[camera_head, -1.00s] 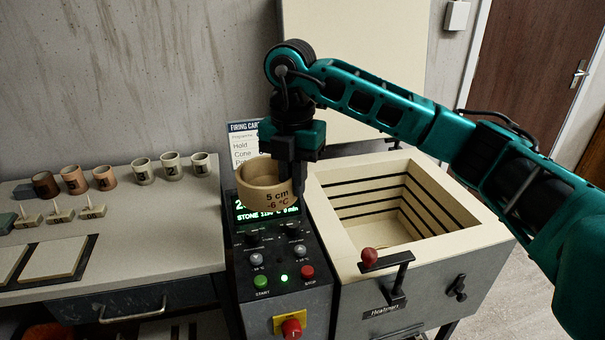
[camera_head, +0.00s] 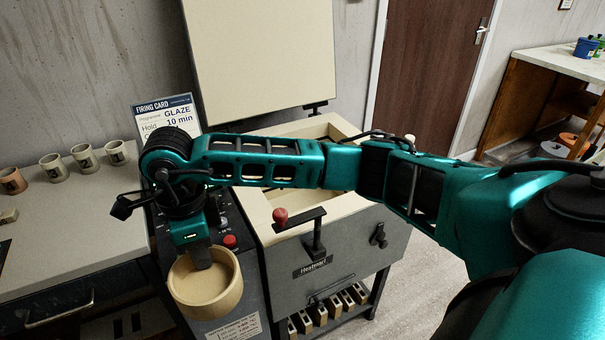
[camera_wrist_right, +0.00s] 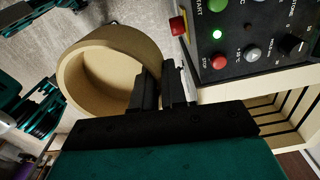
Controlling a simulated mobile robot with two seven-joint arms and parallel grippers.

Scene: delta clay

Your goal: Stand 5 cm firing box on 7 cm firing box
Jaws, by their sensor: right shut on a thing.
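The 5 cm firing box (camera_head: 205,285), a round cream tub, is held by its rim in my right gripper (camera_head: 204,258). It is in front of the kiln's control panel, with its open top showing. In the right wrist view the firing box (camera_wrist_right: 108,65) hangs at the fingers of my right gripper (camera_wrist_right: 162,88), one finger inside the wall and one outside. Its "5 cm" label shows only in the earlier view. I see no 7 cm firing box. My left gripper is not in the head view.
The open kiln (camera_head: 318,262) stands right of the panel, a red-knobbed latch on its front. Several posts (camera_head: 320,313) lie on its lower shelf. Several cups (camera_head: 54,167) stand on the left bench (camera_head: 75,225). A wooden workbench (camera_head: 530,78) is far right; floor between is clear.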

